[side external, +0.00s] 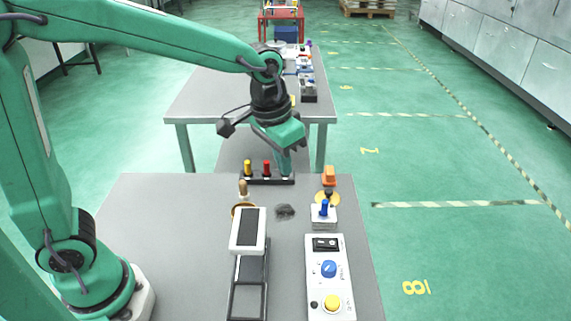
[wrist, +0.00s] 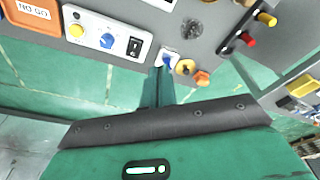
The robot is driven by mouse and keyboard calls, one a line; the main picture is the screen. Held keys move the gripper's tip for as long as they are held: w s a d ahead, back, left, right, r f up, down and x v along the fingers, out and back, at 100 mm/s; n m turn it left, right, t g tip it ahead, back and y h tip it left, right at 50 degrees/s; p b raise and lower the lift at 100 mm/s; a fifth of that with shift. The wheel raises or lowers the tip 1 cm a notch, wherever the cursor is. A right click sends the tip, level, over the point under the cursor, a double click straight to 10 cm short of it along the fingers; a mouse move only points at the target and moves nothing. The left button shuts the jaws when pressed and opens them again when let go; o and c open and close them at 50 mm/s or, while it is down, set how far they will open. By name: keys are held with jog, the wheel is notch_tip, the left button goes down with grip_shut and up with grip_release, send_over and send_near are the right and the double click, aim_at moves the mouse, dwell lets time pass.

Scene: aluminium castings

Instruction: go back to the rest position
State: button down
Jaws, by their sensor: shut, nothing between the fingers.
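My gripper (side external: 284,172) is shut and empty. In the side external view its green fingers point down above the far edge of the grey table, close to the black rack with the yellow and red handles. In the wrist view the closed fingers (wrist: 160,72) reach up from a dark-edged green body, and their tip appears beside the white block with the blue peg (wrist: 168,58). My arm stretches out from the left side of the table. No rest position is marked in view.
The grey table (side external: 165,230) holds a white control panel (side external: 330,285), the black rack (side external: 266,180), an orange-topped piece (side external: 329,177), the blue peg's block (side external: 323,215) and a white box with a dark face (side external: 248,230). Its left part is clear. An orange NO GO container (wrist: 30,12) shows in the wrist view.

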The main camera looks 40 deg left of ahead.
jog(key=s+a+r+n+t, duration=0.1)
jog(key=s+a+r, duration=0.1)
jog(key=s+a, duration=0.3)
jog(key=s+a+r+t, duration=0.1)
jog(key=s+a+t, duration=0.1)
jog(key=s+a, duration=0.4)
jog(key=s, duration=0.4)
jog(key=shift+s+r+n+t+y, duration=0.15)
jog(key=shift+r+n+t+y, duration=0.15)
jog(key=shift+r+n, duration=0.1)
